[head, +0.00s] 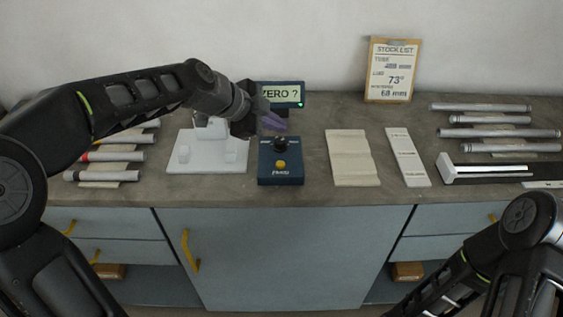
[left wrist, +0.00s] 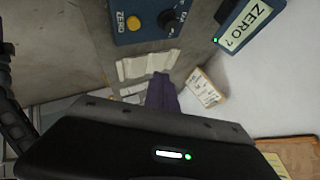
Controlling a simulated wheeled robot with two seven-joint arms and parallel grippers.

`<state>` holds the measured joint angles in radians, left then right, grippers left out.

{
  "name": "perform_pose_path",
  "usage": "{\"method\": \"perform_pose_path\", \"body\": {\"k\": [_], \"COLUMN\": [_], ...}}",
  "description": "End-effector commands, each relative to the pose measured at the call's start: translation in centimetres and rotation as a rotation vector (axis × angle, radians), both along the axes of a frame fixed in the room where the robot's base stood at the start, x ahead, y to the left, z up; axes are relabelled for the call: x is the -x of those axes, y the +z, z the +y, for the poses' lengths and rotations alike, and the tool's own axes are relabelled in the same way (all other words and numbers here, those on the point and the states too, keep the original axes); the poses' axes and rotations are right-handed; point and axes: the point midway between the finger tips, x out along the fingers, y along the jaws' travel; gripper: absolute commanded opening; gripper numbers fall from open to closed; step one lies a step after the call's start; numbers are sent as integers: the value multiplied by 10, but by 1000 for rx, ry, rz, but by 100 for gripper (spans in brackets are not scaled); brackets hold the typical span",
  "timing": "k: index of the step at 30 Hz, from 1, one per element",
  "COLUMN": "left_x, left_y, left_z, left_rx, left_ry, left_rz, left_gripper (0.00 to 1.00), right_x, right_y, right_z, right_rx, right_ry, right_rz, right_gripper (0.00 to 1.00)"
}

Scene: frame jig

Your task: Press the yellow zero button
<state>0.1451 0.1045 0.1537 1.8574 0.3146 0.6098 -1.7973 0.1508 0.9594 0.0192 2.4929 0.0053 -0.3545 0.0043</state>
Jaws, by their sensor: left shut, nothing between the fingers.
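The yellow zero button (head: 281,164) sits on the front part of a dark blue control box (head: 266,178) on the bench. A black knob (head: 280,144) is behind it on the same box. My left gripper (head: 273,122) is shut and empty, with purple fingers, above the back of the box and apart from the button. The left wrist view shows the yellow button (left wrist: 134,22) beside a "ZERO" label, and the closed purple fingers (left wrist: 161,93) away from it. A small display (head: 284,94) reads "ZERO ?" with a green light. My right gripper is out of view.
A white fixture (head: 205,165) stands left of the box, partly behind my left arm. Pale stepped blocks (head: 352,158) and a labelled strip (head: 407,157) lie right of it. Tubes lie on both sides. A stock list board (head: 390,70) leans on the wall.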

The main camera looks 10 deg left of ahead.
Motion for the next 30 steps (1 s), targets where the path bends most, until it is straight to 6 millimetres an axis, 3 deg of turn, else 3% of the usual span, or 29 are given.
{"method": "perform_pose_path", "body": {"k": [8, 17, 19, 24, 30], "left_x": [1, 0, 0, 0, 0], "left_y": [-21, -62, -75, -85, -88], "left_z": [0, 0, 0, 0, 0], "left_rx": [1, 1, 1, 1, 0], "left_ry": [2, 2, 1, 1, 1], "left_rz": [3, 4, 0, 0, 1], "left_gripper": [0, 0, 0, 0, 0], "right_x": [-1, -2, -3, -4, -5], "right_y": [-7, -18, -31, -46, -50], "right_z": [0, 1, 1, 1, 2], "right_rx": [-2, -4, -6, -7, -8], "right_ry": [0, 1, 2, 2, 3], "right_rz": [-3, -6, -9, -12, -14], "right_gripper": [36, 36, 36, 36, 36]}}
